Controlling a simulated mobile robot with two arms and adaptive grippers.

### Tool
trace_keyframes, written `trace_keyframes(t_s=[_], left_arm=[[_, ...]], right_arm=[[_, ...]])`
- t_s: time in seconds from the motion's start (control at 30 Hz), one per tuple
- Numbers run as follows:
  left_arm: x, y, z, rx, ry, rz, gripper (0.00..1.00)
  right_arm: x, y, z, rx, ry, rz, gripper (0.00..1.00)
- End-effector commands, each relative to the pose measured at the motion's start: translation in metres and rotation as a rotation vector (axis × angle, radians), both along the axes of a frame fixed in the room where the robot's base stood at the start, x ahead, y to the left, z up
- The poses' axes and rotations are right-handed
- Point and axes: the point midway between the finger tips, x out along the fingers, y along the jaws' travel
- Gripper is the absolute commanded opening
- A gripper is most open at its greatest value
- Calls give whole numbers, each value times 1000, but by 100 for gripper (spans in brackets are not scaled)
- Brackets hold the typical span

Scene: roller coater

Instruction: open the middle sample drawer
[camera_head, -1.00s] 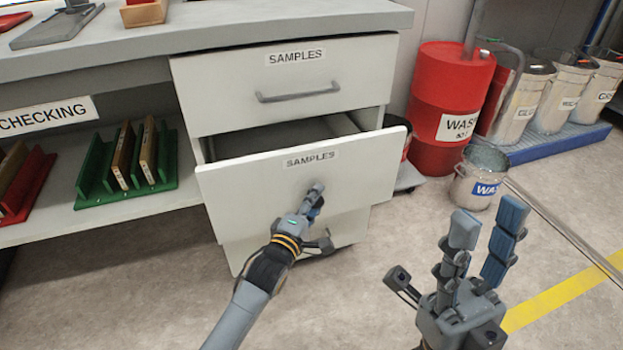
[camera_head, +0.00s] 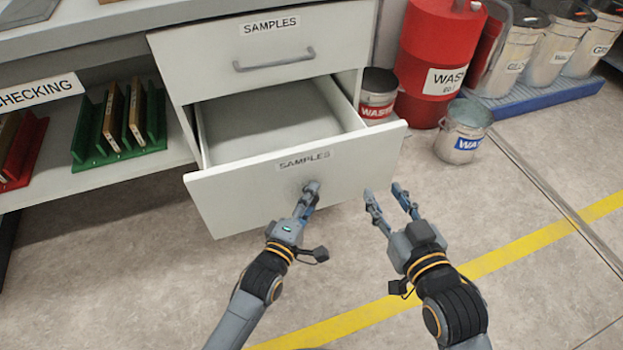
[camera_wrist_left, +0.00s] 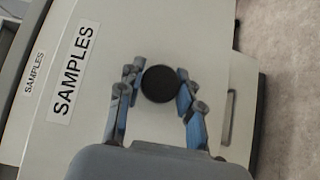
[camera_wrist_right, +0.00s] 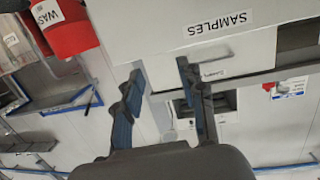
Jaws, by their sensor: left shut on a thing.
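The middle sample drawer (camera_head: 240,195), a pale front labelled SAMPLES, is pulled well out below the closed top drawer. Its inside looks empty. My left gripper (camera_head: 309,190) is at the middle of this front, below the label. In the left wrist view, my left gripper (camera_wrist_left: 158,88) has its fingers on both sides of a dark round knob (camera_wrist_left: 159,84) and is shut on it.
The top drawer (camera_head: 200,68) has a bar handle. On the left shelf stand a green rack (camera_head: 85,140) and a red rack (camera_head: 28,150). A red waste drum (camera_head: 432,55), a waste can (camera_head: 377,92) and a bucket (camera_head: 462,135) stand at right. The floor in front is clear.

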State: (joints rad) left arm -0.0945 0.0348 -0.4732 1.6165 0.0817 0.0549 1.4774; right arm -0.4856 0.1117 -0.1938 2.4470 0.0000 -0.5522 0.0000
Motion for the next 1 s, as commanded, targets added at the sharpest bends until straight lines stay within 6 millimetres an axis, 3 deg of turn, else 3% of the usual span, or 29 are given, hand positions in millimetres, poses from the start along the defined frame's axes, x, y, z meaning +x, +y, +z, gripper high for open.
trace_keyframes(t_s=[0.2,0.5,0.7,1.0], left_arm=[[-30,-3,1,2,6,0,0],[-74,-14,1,1,7,-1,0],[-104,-24,0,2,7,-1,0],[-135,-34,-1,2,4,-1,0]], right_arm=[[-34,-18,-58,-89,368,-25,40],[-111,-46,-112,-188,829,-57,40],[-163,-62,-124,-237,1072,-74,40],[-162,-61,-114,-235,1065,-73,40]])
